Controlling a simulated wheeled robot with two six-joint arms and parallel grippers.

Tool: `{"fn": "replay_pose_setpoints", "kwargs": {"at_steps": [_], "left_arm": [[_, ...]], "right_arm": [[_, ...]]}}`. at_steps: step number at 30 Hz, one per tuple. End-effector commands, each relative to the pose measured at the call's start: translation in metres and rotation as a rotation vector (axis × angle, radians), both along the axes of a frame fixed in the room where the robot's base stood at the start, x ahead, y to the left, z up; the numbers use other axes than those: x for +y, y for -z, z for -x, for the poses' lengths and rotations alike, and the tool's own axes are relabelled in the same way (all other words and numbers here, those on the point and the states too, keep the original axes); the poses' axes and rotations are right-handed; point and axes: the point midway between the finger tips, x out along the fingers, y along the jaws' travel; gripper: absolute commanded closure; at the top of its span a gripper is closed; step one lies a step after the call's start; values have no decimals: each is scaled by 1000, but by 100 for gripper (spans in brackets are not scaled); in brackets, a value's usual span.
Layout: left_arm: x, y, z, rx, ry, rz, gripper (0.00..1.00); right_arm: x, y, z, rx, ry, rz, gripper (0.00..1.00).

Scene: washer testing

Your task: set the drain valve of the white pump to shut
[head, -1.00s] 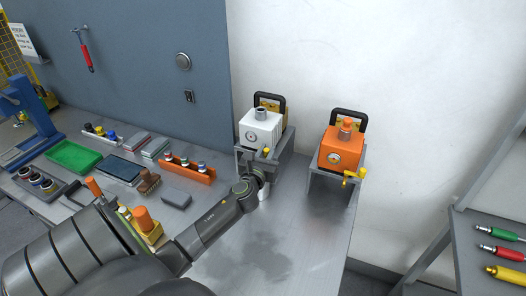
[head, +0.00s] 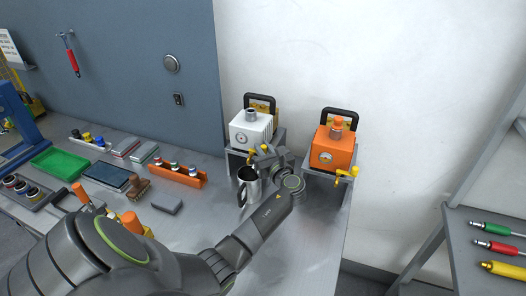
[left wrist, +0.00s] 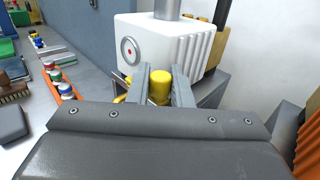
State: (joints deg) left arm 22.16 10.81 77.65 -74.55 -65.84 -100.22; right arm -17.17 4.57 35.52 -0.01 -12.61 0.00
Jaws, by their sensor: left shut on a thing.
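The white pump (head: 250,126) stands on a grey stand at the back of the bench. It also fills the upper middle of the left wrist view (left wrist: 150,45). Its yellow drain valve (left wrist: 160,80) sits low on the front and shows between my fingers. My left gripper (head: 262,154) reaches it from the front and is shut on the yellow valve; the gripper also shows in the wrist view (left wrist: 160,92). The fingers hide part of the handle, so its exact angle is hard to tell. My right gripper is not in view.
A metal mug (head: 249,184) stands below the valve, close to my left wrist. An orange pump (head: 334,147) with its own yellow valve (head: 347,174) is to the right. An orange rack (head: 178,175) and grey block (head: 167,204) lie left. The front right bench is clear.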

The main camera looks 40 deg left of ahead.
Motion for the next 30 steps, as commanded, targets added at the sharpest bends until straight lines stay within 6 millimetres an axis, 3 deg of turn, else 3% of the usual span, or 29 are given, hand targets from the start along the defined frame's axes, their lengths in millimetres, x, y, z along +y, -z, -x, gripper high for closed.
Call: {"fn": "replay_pose_setpoints", "kwargs": {"at_steps": [16,17,21,30], "left_arm": [[0,0,-1,0,-21,0,100],[0,0,-1,0,-21,0,77],[0,0,-1,0,-21,0,61],[0,0,-1,0,-21,0,61]], "right_arm": [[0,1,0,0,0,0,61],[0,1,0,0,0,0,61],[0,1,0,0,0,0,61],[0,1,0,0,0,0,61]]}}
